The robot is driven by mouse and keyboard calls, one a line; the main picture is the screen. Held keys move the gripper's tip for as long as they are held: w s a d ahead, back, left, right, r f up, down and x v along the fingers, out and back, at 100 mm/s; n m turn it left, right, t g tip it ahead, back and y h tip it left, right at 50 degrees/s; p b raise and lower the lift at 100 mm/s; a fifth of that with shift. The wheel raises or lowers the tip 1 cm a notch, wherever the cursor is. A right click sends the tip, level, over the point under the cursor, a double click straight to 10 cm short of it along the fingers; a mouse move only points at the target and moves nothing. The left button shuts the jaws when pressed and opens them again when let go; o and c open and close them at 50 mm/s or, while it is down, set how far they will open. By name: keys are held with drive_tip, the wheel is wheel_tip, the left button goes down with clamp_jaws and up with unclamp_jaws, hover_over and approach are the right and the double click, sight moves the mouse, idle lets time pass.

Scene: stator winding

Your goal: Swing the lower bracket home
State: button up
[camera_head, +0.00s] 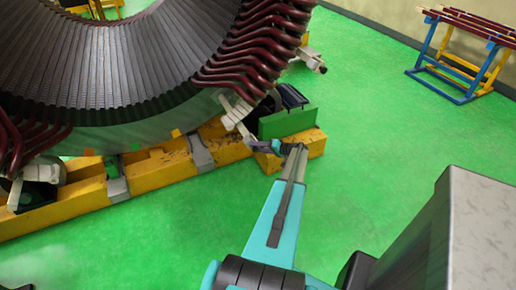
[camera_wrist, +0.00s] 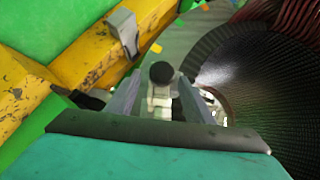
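The lower bracket (camera_head: 237,112) is a cream-white hinged piece at the lower right edge of the stator (camera_head: 120,60). In the wrist view, a cream bracket part (camera_wrist: 160,100) with a round black knob (camera_wrist: 161,73) shows between my fingers. My gripper (camera_head: 294,148) reaches up to the bracket's outer end in the head view. In the wrist view my gripper (camera_wrist: 160,85) has its two grey fingers apart, one on each side of the knob, with a gap visible on both sides. I cannot tell how deep the knob sits between them.
Dark red coils (camera_head: 262,40) stick out above the bracket. A yellow support beam (camera_head: 160,172) runs under the stator, with a green block (camera_head: 288,122) near its right end. A blue and yellow rack (camera_head: 460,75) stands at the back right. Open green floor lies between.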

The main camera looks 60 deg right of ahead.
drive_tip(key=b+v, duration=0.2)
drive_tip(key=v, duration=1.1)
drive_tip(key=shift+s, duration=0.4)
drive_tip(key=shift+r, duration=0.15)
